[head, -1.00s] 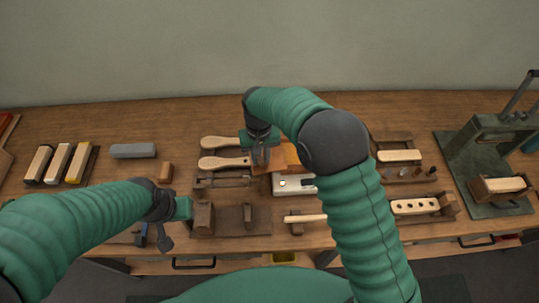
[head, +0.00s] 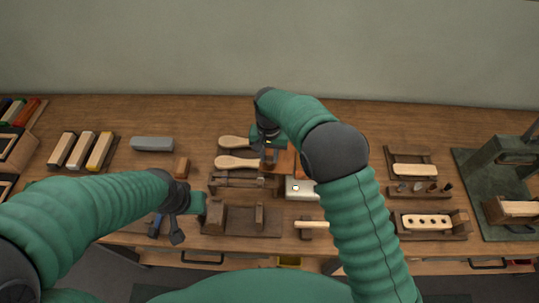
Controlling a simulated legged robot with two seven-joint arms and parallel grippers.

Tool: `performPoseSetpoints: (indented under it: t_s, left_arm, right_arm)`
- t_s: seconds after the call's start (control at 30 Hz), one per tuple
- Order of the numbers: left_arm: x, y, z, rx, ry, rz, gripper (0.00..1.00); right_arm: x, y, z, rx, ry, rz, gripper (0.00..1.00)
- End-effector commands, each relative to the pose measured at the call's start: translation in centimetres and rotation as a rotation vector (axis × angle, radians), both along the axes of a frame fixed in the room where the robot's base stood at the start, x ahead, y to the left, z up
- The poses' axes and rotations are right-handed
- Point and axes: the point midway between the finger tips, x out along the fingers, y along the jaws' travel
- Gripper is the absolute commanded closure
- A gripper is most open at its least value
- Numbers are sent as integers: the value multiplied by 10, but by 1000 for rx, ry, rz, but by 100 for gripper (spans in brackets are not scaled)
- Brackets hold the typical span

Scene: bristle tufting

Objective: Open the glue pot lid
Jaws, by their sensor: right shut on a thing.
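My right gripper (head: 269,158) reaches down at the middle of the bench, its fingers shut on part of an orange-brown piece (head: 283,163) that looks like the glue pot lid. That piece stands behind a white box-like part (head: 300,188) with small round marks on top. My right forearm covers the right side of both, so the pot's full outline and the exact grip are hidden. My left gripper (head: 186,212) hangs over the front left of the bench, apart from these things; its finger gap does not show clearly.
Two pale wooden paddles (head: 238,161) lie beside the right gripper. A brown wooden fixture (head: 240,220) stands at the front. A grey block (head: 152,144) and several pale bars (head: 82,150) lie to the left. A drilled block (head: 427,221) and a green press (head: 500,175) stand to the right.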

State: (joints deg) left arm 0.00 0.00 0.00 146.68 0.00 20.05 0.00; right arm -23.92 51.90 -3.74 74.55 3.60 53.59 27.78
Motion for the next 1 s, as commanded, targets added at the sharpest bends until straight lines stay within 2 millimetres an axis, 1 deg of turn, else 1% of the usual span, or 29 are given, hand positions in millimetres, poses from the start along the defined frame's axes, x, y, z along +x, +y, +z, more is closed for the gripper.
performPoseSetpoints:
  t_s: [0.03, 0.17, 0.47, 0.57, 0.67, 0.77, 0.8, 1.0]
  left_arm:
    - [0, 0, 0, 0, 0, 0, 64]
    - [0, 0, 0, 0, 0, 0, 64]
    - [0, 0, 0, 0, 0, 0, 64]
    - [0, 0, -1, 0, 0, 0, 64]
    - [0, 0, -4, 0, 0, 0, 64]
    - [0, 0, -7, 0, 0, 0, 64]
    - [0, 0, -7, 0, 0, 0, 64]
    - [0, 0, -9, 0, 0, 0, 64]
  right_arm:
    - [-1, 1, -1, 1, 2, 2, 71]
    - [-1, 1, -1, 1, 1, 2, 54]
    - [0, 0, 1, 1, 0, 1, 53]
    - [1, 1, 8, 2, -1, 1, 53]
    - [1, 1, 27, 2, -4, 1, 53]
    - [1, 1, 55, 2, -4, 1, 53]
    - [1, 2, 68, 3, -6, 2, 53]
    - [2, 2, 126, 2, -3, 1, 53]
